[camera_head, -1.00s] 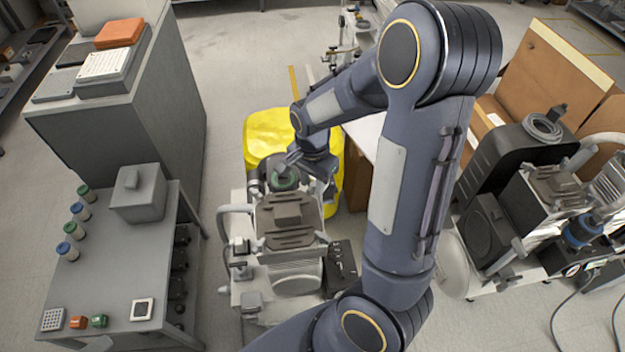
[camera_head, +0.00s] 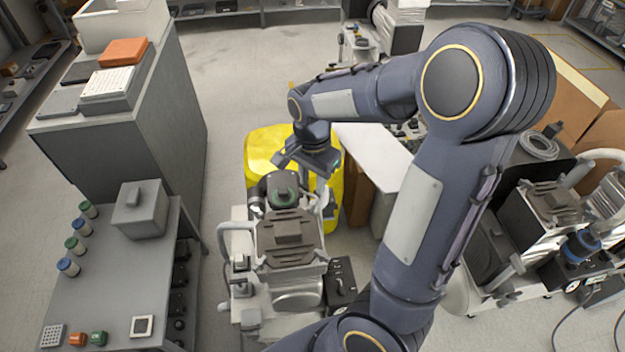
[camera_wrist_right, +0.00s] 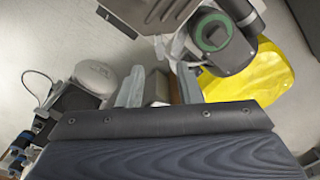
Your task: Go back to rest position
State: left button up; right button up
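My right gripper (camera_head: 308,172) is above and just behind the compressor (camera_head: 290,245) in the middle of the head view. In the right wrist view its two fingers (camera_wrist_right: 160,88) stand apart with nothing held between them. The compressor's dark cylinder with a green ring (camera_head: 284,196) is below the gripper and apart from it. The green ring (camera_wrist_right: 211,32) also shows in the wrist view, beyond the fingertips. My right arm crosses the right half of the head view. My left gripper is not in view.
A yellow bin (camera_head: 266,146) stands behind the compressor. A grey table (camera_head: 120,275) with small jars and a grey box (camera_head: 140,209) is at the left. A second compressor (camera_head: 545,215) and cardboard boxes stand at the right, partly behind my arm. Floor shows between table and bin.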

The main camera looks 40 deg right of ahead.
dwell(0.3)
jog(key=s+a+r+n+t+y+p, duration=0.3)
jog(key=s+a+r+n+t+p, duration=0.1)
jog(key=s+a+r+n, duration=0.7)
jog(key=s+r+n+t, duration=0.1)
jog(key=s+n, duration=0.1)
jog(key=s, duration=0.1)
jog(key=shift+s+t+y+p, duration=0.3)
jog(key=shift+y+p, duration=0.1)
jog(key=shift+r, duration=0.1)
